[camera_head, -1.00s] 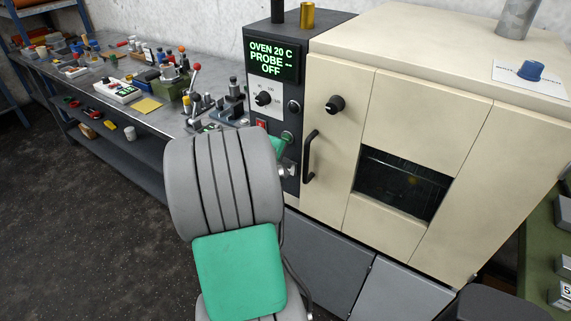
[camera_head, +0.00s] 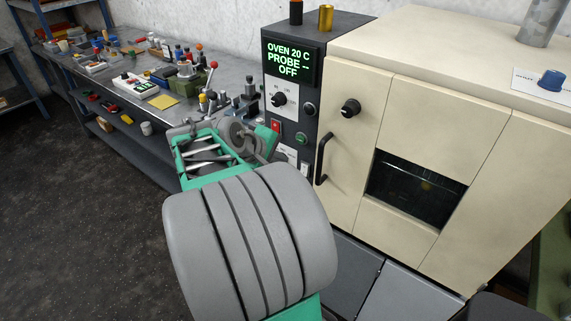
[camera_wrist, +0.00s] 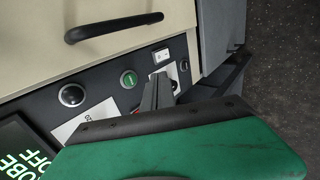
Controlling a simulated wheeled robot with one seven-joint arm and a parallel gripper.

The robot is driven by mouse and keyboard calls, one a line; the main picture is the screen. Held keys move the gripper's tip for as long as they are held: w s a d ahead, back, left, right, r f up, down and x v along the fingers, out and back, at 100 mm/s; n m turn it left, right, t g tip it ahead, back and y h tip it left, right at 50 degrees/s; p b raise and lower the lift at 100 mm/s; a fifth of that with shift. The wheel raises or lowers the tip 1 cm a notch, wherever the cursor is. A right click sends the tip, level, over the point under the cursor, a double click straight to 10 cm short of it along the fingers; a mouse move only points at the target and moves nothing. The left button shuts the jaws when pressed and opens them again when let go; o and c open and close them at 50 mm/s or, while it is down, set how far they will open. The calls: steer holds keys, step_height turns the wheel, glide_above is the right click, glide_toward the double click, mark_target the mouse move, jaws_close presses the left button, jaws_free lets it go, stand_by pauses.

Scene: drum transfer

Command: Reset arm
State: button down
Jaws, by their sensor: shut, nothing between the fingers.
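My gripper (camera_wrist: 157,88) shows in the wrist view as two dark fingers, shut with nothing between them. They point at the dark control panel of the oven; whether they touch it I cannot tell. My green hand fills the lower part of that view. In the head view my grey and green arm is in the lower middle, in front of the panel, and the fingertips cannot be made out. The cream oven (camera_head: 440,110) stands to the right, its door closed. Its display (camera_head: 290,62) reads "OVEN 20 C", "PROBE --", "OFF".
The oven's black door handle (camera_head: 323,158) sticks out close to the right of my arm. A metal workbench (camera_head: 205,72) with several small tools and parts runs back left. A gold cylinder (camera_head: 326,18) stands on the control tower. Dark floor (camera_head: 80,230) at left is clear.

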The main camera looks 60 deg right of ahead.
steer(key=shift+a+r, duration=0.1)
steer(key=shift+r, duration=0.1)
stand_by(0.3)
steer(key=w+a+f+m+y, duration=0.2)
steer(key=a+f+m+y, duration=0.45)
steer(key=a+f, duration=0.55)
steer(key=w+a+r+n+t, duration=0.1)
steer(key=a+r+n, duration=0.1)
steer(key=a, duration=0.7)
steer(key=w+a+r+n+t+y, duration=0.1)
steer(key=w+a+r+n+t, duration=0.1)
steer(key=a, duration=0.7)
steer(key=w+a+r+n+t+y, duration=0.1)
steer(key=w+a+r+n, duration=0.1)
steer(key=a, duration=0.7)
steer(key=shift+a+r+n, duration=0.4)
steer(key=shift+r+n, duration=0.05)
steer(key=shift+n, duration=0.6)
